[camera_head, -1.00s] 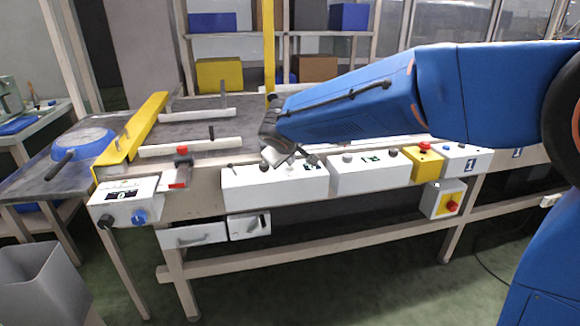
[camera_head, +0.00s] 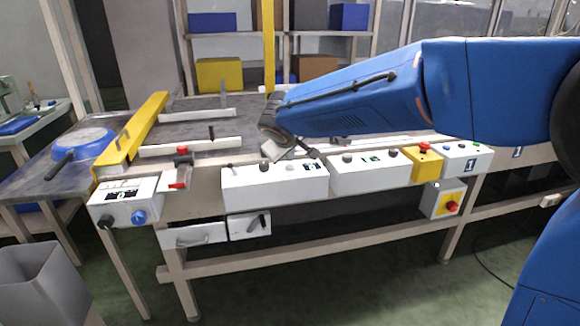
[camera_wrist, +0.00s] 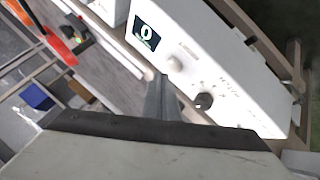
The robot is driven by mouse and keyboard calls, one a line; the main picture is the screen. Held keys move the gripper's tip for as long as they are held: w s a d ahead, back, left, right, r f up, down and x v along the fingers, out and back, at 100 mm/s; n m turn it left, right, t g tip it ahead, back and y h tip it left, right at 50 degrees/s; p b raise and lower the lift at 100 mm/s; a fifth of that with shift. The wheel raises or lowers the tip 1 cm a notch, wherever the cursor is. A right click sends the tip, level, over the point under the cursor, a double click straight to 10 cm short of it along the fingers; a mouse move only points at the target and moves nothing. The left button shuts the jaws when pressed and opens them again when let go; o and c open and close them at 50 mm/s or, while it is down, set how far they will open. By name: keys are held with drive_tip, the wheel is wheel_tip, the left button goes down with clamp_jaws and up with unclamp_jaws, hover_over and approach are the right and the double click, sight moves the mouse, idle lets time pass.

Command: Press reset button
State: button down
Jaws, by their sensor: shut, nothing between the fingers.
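The task's reset button is not clearly labelled. A white control box (camera_head: 275,187) at the table's front edge carries a small display (camera_head: 311,166), a pale round button (camera_head: 290,168) and a dark knob (camera_head: 264,166). In the wrist view, a white box shows its display (camera_wrist: 146,33) reading 0, a pale button (camera_wrist: 175,64) and a dark knob (camera_wrist: 204,101). My gripper (camera_head: 284,154) is shut and empty, just above and behind the white box. In the wrist view, its fingertips (camera_wrist: 161,82) appear close to the pale button; I cannot tell whether they touch.
Another white box (camera_head: 370,178) and a yellow box with a red button (camera_head: 424,163) stand to the right. A white box with a blue knob (camera_head: 125,202) is at the left.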

sight(290, 170)
drive_tip(key=shift+r, duration=2.5)
